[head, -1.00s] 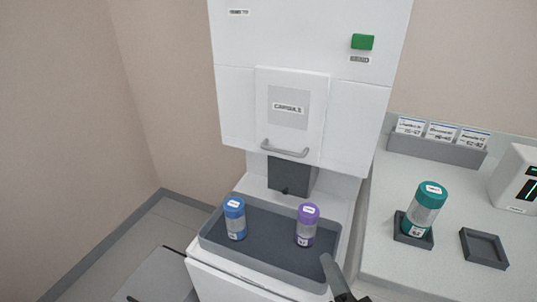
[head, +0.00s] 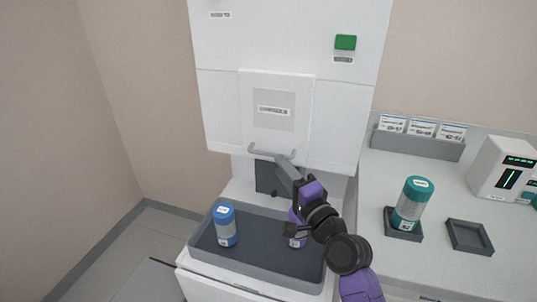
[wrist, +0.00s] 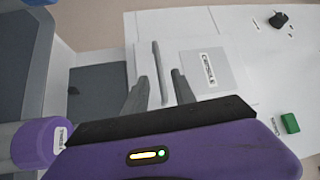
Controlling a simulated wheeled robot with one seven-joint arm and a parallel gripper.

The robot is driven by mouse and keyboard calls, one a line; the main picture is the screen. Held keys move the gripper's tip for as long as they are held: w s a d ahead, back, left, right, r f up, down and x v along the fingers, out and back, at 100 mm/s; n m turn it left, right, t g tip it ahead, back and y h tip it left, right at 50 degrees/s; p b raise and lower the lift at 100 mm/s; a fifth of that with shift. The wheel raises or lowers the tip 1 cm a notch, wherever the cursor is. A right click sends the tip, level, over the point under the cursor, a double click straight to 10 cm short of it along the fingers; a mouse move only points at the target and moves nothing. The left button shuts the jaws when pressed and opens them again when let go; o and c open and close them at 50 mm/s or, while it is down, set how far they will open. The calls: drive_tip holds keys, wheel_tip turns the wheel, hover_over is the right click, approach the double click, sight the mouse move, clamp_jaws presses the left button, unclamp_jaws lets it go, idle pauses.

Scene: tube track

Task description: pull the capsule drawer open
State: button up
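The capsule drawer (head: 276,95) is a white panel labelled "CAPSULE" on the front of the tall white machine. Its grey bar handle (head: 262,151) runs along the lower edge. In the wrist view the handle (wrist: 157,62) appears upright, between the lines of my two fingers, beside the label plate. My gripper (head: 284,162) is at the right end of the handle in the head view and partly covers it. In the wrist view my gripper (wrist: 160,76) is open, its fingertips on either side of the bar; I cannot tell whether they touch it.
Below the drawer, a dark tray (head: 265,250) holds a blue-capped capsule (head: 225,226) and a purple-capped capsule (head: 296,241), partly hidden by my arm. A teal-capped capsule (head: 412,205) stands on the right counter near an empty square holder (head: 469,237). A green button (head: 345,42) is above.

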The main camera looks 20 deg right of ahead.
sight(272, 155)
drive_tip(key=shift+p+x, duration=0.3)
drive_tip(key=shift+x, duration=2.9)
clamp_jaws()
